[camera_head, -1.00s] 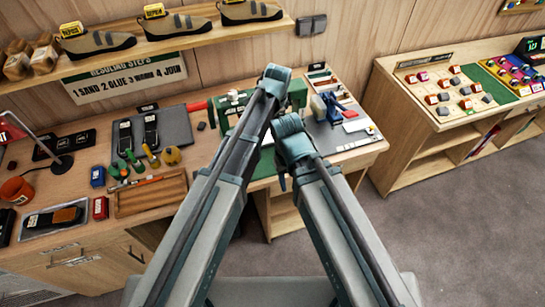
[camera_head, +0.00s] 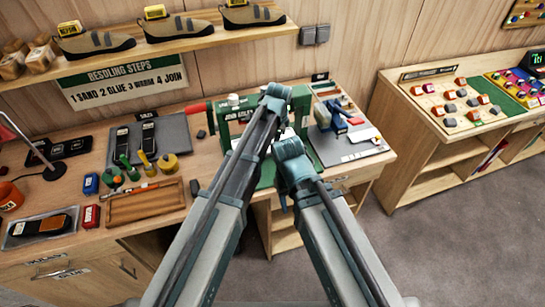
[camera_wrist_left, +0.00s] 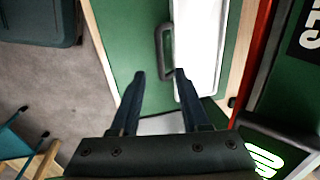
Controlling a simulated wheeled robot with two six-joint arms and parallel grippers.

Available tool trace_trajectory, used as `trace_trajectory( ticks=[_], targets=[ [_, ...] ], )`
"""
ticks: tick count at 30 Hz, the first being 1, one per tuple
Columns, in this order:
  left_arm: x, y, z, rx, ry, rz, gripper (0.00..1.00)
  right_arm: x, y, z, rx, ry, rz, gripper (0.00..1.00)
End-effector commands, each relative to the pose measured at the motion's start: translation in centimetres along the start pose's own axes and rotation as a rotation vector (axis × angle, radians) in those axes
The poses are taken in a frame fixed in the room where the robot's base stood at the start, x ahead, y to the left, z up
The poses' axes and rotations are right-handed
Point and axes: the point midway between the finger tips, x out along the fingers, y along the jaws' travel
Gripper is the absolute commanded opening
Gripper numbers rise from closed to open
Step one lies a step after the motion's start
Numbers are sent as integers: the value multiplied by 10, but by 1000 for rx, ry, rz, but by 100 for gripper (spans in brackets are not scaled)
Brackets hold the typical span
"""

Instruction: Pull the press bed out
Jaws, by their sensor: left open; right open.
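The green press (camera_head: 243,112) stands on the workbench, partly hidden behind my arms in the head view. In the left wrist view a pale flat plate, seemingly the press bed (camera_wrist_left: 199,35), lies by a green surface and has a dark handle (camera_wrist_left: 165,50) at its side. My left gripper (camera_wrist_left: 159,74) is open and empty, its fingertips just short of the handle, with no contact visible. My left fingers are hidden in the head view. My right gripper (camera_head: 284,203) is mostly hidden under its arm at the bench's front; its parted fingers show in the left wrist view (camera_wrist_left: 33,122).
A blue tool (camera_head: 333,120) stands right of the press. A wooden tray (camera_head: 145,205), bottles and a shoe-sole mat (camera_head: 150,138) lie to the left. A second table (camera_head: 430,150) stands at the right, with bare floor (camera_head: 400,255) before it.

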Motion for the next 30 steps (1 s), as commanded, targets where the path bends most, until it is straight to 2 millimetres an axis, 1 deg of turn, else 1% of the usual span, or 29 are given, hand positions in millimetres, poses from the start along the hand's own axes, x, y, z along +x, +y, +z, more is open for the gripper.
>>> trace_trajectory(
  ticks=[1, 12, 17, 26, 29, 30],
  targets=[
    [15, 1, 0, 0, 0, 0, 46, 14, -1, -1, 0, 0, 0, 50],
    [64, 1, 0, -1, 0, 0, 46, 62, -6, -4, 1, 0, 0, 50],
    [73, 0, 0, 0, 0, 0, 46, 72, -7, -4, 2, 0, 0, 50],
    [73, 0, 0, 0, 0, 0, 46, 71, -7, -4, 2, 0, 0, 50],
    [73, 0, 0, 0, 0, 0, 30, 71, -7, -4, 2, 0, 0, 50],
    [73, 0, 0, 0, 0, 0, 22, 71, -7, -4, 2, 0, 0, 50]
  ],
)
